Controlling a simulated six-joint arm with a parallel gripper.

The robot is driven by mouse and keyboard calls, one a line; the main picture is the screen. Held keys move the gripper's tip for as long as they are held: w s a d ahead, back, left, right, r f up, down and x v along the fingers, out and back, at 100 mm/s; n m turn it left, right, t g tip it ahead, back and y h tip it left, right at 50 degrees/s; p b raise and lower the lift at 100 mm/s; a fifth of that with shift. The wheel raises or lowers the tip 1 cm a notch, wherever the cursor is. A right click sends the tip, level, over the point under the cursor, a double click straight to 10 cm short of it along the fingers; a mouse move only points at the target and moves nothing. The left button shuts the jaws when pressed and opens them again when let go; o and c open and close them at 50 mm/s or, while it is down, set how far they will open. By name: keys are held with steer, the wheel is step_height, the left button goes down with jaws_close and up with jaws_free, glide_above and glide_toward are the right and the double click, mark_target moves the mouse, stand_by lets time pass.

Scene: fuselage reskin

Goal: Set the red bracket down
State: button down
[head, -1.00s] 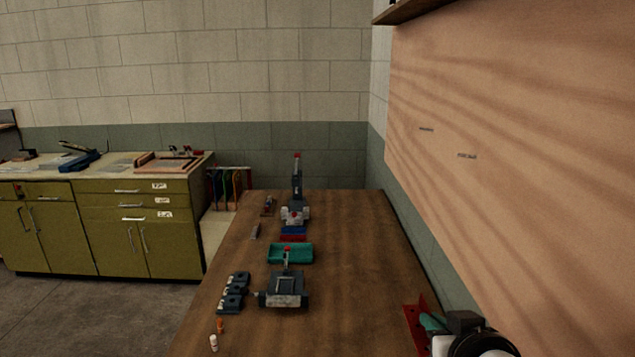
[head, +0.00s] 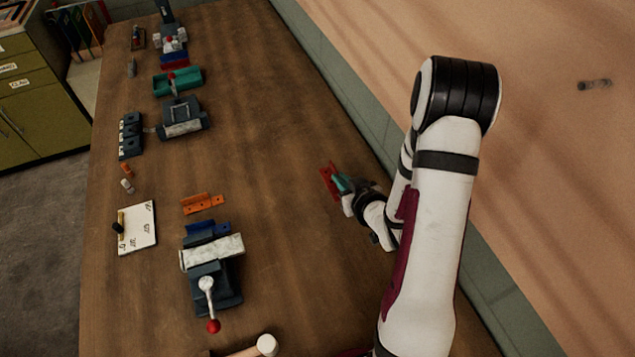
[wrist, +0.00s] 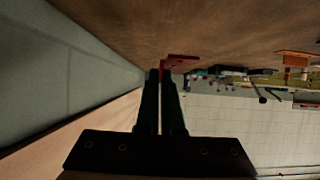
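The red bracket (head: 329,181) is at the tip of my gripper (head: 342,184), over the right side of the wooden table near the wall. In the wrist view, the bracket (wrist: 182,62) shows just beyond the gripper's fingertips (wrist: 162,74). The two dark fingers lie close together with a narrow gap and appear closed on a thin part of the bracket. The contact itself is mostly hidden. I cannot tell whether the bracket touches the tabletop.
The wooden table (head: 265,150) is clear around the gripper. To the left are an orange bracket (head: 203,203), a blue bracket (head: 206,231) in a vise (head: 212,270), a white card (head: 137,228) and a teal tray (head: 178,80). A mallet (head: 262,346) lies at the front.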

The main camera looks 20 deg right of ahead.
mark_target(322, 197)
steer(key=w+a+f, duration=0.3)
steer(key=shift+w+a+f, duration=0.1)
steer(key=shift+a+f, duration=0.05)
steer(key=shift+a, duration=0.05)
steer(key=shift+f, duration=1.7)
steer(key=shift+f, duration=0.1)
steer(key=c, duration=1.1)
jaws_free()
steer(key=shift+o, duration=0.2)
